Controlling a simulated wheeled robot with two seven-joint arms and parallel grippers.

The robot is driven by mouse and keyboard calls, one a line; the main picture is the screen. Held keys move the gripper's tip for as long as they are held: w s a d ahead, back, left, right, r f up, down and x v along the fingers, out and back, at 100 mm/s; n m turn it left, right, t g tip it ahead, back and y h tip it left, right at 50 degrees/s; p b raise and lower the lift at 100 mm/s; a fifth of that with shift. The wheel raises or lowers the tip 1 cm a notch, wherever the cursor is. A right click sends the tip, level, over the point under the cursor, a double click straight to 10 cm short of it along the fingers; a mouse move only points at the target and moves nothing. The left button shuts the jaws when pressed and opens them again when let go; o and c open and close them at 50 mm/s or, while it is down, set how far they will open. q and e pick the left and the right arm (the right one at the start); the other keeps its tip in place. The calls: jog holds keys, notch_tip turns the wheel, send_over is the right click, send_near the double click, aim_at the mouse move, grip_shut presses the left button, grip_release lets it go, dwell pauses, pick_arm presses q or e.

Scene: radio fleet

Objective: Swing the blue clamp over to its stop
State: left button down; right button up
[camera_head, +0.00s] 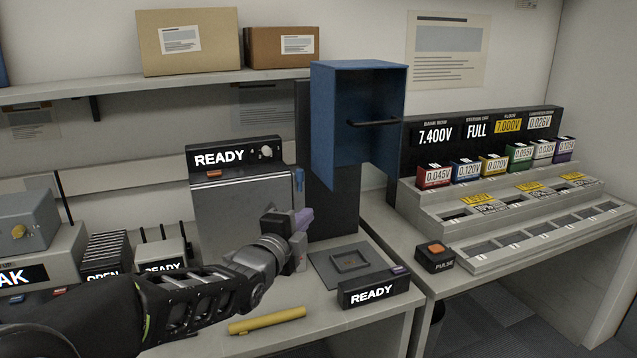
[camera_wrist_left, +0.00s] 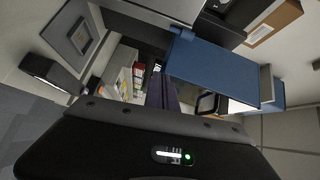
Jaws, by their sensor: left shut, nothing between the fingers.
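The large blue piece (camera_head: 330,128), likely the blue clamp, is a box-like hood with an open front. It stands raised against a dark upright panel (camera_head: 335,215), with a black bar handle (camera_head: 375,122) across it. In the left wrist view the blue piece (camera_wrist_left: 212,72) fills the upper middle, and its black handle (camera_wrist_left: 207,103) shows below it. A small blue upright part (camera_head: 299,180) stands beside the grey READY machine. My left gripper (camera_head: 303,219) is shut and empty, below and left of the blue hood and apart from its handle. My right gripper is not in view.
A grey plate with a square recess (camera_head: 349,261) lies below the hood, behind a black READY block (camera_head: 373,288). A yellow cylinder (camera_head: 267,320) lies near the front edge. A PULSE button box (camera_head: 436,257) and a stepped rack (camera_head: 500,205) stand to the right.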

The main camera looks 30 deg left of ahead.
aim_at(300, 180)
pick_arm(q)
jog(key=r, duration=0.2)
jog(key=r+m, duration=0.1)
jog(key=shift+s+a+t, duration=0.2)
jog(key=shift+a+t, duration=0.1)
jog(key=shift+a, duration=0.05)
jog(key=shift+w, duration=0.15)
jog(key=p+x, duration=0.2)
jog(key=x, duration=0.7)
jog(key=shift+a, duration=0.1)
jog(key=a+p, duration=0.1)
jog(key=a, duration=0.1)
jog(key=a+p, duration=0.1)
jog(key=a, duration=0.1)
jog(key=shift+w+a, duration=0.1)
jog(key=shift+w, duration=0.3)
jog(key=shift+f, duration=0.1)
